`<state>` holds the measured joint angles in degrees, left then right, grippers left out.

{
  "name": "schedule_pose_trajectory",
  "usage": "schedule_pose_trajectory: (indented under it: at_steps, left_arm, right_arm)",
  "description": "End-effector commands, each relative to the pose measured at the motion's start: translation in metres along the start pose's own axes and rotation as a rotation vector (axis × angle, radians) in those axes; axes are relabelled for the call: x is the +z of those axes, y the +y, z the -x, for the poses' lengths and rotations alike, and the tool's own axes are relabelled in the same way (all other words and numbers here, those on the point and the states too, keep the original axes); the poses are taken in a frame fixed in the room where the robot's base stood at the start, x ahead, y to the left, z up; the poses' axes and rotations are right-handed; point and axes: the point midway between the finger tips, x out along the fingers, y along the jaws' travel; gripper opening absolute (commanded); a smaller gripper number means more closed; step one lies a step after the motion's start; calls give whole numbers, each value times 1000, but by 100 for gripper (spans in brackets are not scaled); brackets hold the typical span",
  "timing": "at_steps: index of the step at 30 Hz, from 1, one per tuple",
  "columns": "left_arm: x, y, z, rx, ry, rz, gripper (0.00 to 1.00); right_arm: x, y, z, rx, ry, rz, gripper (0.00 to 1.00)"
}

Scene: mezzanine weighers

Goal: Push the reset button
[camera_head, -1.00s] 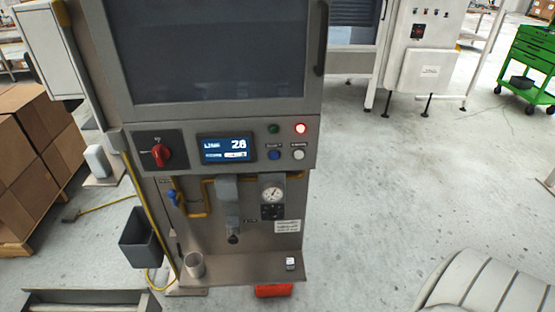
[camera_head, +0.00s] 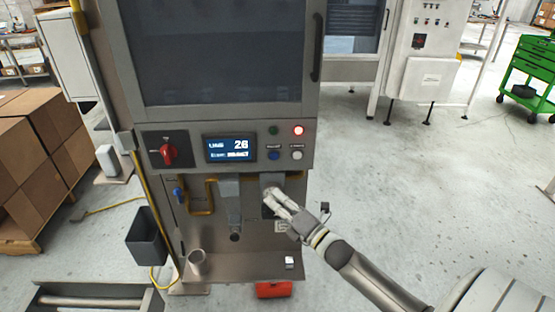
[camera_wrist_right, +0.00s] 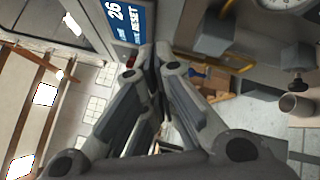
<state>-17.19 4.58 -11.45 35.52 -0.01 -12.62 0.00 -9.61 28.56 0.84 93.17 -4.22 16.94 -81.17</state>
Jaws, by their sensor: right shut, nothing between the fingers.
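The machine's control panel (camera_head: 228,131) carries a blue button (camera_head: 274,155) and a white button (camera_head: 297,155), whose small labels I cannot read. A green lamp or button (camera_head: 274,130) and a lit red one (camera_head: 298,130) sit above them. My left gripper is out of view.
A red rotary knob (camera_head: 169,154) is at the panel's left. Yellow pipes (camera_head: 203,196), a cup (camera_head: 198,262) and a shelf (camera_head: 240,268) lie below. Cardboard boxes (camera_head: 30,150) stand left. The floor (camera_head: 400,190) right of the machine is mostly clear.

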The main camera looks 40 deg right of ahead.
Motion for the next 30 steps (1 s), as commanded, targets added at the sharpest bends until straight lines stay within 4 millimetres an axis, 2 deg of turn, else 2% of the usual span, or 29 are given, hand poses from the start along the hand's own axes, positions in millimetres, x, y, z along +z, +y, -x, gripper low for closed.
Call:
schedule_pose_trajectory:
  at_steps: [1, 3, 6, 9, 22, 30]
  left_arm:
    - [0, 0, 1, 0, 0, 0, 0]
    - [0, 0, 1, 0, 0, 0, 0]
    - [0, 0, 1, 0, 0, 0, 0]
    - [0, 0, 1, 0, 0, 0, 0]
    - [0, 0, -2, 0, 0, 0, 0]
    - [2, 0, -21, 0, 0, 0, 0]
  right_arm:
    - [4, 14, -3, 31, 1, 38, 0]
    - [8, 29, -6, 65, 1, 79, 0]
    - [11, 42, -8, 95, 1, 117, 0]
    - [12, 47, -8, 106, 1, 132, 0]
    - [14, 44, -12, 106, 1, 132, 0]
    - [32, 29, -37, 106, 1, 135, 0]
